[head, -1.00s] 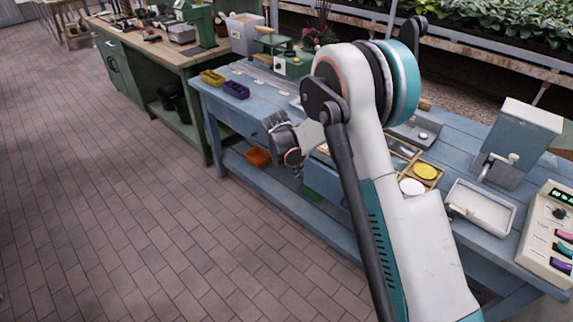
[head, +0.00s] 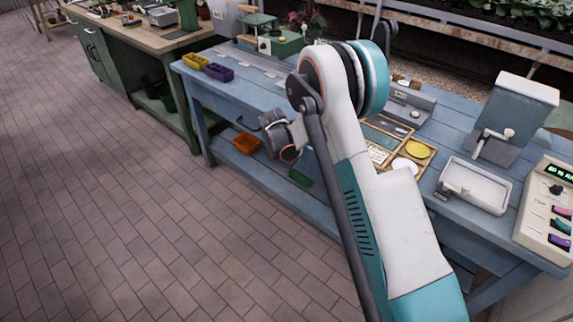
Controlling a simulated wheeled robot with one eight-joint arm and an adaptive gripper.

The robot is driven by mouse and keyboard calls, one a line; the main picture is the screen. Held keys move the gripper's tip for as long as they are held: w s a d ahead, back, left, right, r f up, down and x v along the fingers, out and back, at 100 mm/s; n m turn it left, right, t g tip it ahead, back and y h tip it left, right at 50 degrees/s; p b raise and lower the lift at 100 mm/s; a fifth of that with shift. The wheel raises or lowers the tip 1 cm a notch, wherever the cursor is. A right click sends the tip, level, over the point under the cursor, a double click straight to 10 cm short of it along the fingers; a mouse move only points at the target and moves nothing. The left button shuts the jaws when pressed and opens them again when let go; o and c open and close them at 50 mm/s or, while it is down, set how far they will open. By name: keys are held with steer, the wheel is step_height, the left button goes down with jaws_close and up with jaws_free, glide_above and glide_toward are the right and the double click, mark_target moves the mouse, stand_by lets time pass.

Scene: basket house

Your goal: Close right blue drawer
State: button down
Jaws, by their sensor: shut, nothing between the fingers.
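The blue workbench (head: 190,75) runs diagonally across the head view. Its front apron shows to the left of my arm. I cannot make out the right blue drawer; my arm covers much of the bench front where it could be. My gripper (head: 271,120) is at the bench's front side, left of the large arm joint. It is small and dark here, shut and empty. I cannot tell whether it touches the bench or a drawer.
A yellow bin (head: 195,62) and a purple bin (head: 219,72) stand on the bench's left end. An orange bin (head: 246,143) and a green bin (head: 300,178) sit on the lower shelf. A white tray (head: 475,186) lies at right. The brick floor at left is clear.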

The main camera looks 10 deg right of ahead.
steer(key=shift+w+d, duration=0.55)
steer(key=shift+d, duration=0.1)
steer(key=w+d, duration=0.1)
steer(key=d, duration=0.1)
steer(key=w+d, duration=0.2)
steer(key=shift+r, duration=0.1)
steer(key=shift+a, duration=0.1)
steer(key=s+a+r+p, duration=0.3)
steer(key=s+a+r, duration=0.2)
steer(key=r, duration=0.4)
steer(key=shift+a+r+p, duration=0.2)
steer(key=shift+a+p, duration=0.15)
steer(key=shift+a, duration=0.25)
